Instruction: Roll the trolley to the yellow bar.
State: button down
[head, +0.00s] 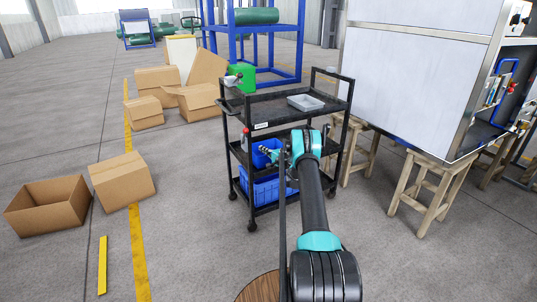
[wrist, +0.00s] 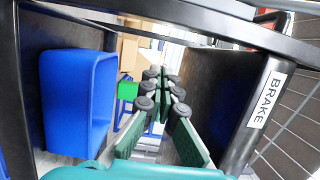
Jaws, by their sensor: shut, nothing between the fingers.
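The black three-tier trolley (head: 290,113) stands upright on its castors right of the picture's middle. The yellow bar (head: 102,265) lies on the floor at the lower left, well apart from the trolley. My gripper (head: 268,154) is at the trolley's near side, between the top and middle shelf levels. In the wrist view my gripper (wrist: 163,76) is shut and empty, pointing in between two dark shelf faces. The trolley's edge with a white BRAKE label (wrist: 266,100) is close on the right there. I cannot tell whether my fingers touch the trolley.
Cardboard boxes (head: 122,180) lie at left, beside a yellow floor line (head: 139,250). A large cabinet on wooden trestles (head: 435,190) stands close at right.

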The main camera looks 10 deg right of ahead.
jog(key=shift+s+a, duration=0.2)
jog(key=shift+a, duration=1.9)
jog(key=shift+a, duration=0.1)
